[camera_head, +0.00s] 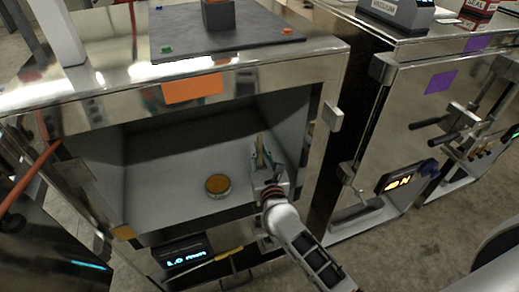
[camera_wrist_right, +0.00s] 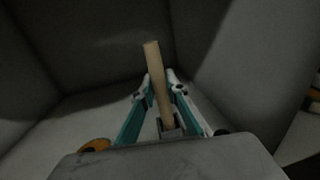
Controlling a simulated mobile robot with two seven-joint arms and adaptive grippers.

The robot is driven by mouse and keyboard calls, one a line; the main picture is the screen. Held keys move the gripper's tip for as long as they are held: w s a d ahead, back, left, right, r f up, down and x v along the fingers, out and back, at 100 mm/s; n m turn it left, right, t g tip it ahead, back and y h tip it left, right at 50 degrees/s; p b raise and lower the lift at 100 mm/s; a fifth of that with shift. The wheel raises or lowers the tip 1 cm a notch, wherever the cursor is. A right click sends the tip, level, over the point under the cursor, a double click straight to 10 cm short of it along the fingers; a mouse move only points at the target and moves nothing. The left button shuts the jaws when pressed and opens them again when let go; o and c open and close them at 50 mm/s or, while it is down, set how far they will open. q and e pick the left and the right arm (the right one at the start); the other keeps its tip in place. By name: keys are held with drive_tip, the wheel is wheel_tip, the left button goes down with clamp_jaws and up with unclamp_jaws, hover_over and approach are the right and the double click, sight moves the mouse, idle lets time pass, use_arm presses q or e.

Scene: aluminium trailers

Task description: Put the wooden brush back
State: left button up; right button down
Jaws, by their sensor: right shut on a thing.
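The wooden brush shows in the right wrist view as a pale wooden handle (camera_wrist_right: 157,80) standing up, slightly tilted, between the fingers of my right gripper (camera_wrist_right: 158,88). A small grey block-like part sits at its lower end. In the head view my right gripper (camera_head: 263,160) reaches inside the open steel chamber (camera_head: 160,200), near its right wall, shut on the brush (camera_head: 260,143). Whether the brush touches the chamber floor or a holder cannot be told. My left gripper is not in view.
A round tin with an orange top (camera_head: 217,185) stands on the chamber floor, left of my right gripper. The chamber's right frame (camera_head: 322,125) is close beside my arm. A closed steel cabinet (camera_head: 400,130) stands to the right. The chamber's left floor is clear.

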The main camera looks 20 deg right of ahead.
drive_tip(key=c, duration=2)
unclamp_jaws()
drive_tip(key=shift+f, duration=0.15)
